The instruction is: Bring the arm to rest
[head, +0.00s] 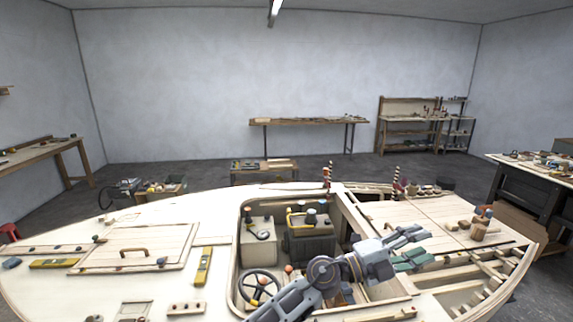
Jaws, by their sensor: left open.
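My left arm comes in from the bottom, slants up and to the right, and crosses the front of the cockpit opening. Its gripper (424,246) is open, with its fingers apart and pointing right. I see nothing between the fingers. It is over the right part of the plywood hull (150,225), near the slatted openings; I cannot tell how high above the wood it is. The arm hides part of the cockpit's front right. My right gripper is not in view.
The cockpit holds a steering wheel (259,287) and a dark console (309,245). A hatch with a handle (134,253) and a yellow level (203,266) are on the left deck. Small wooden blocks (478,232) stand at right. A dark workbench (535,180) is beyond the hull.

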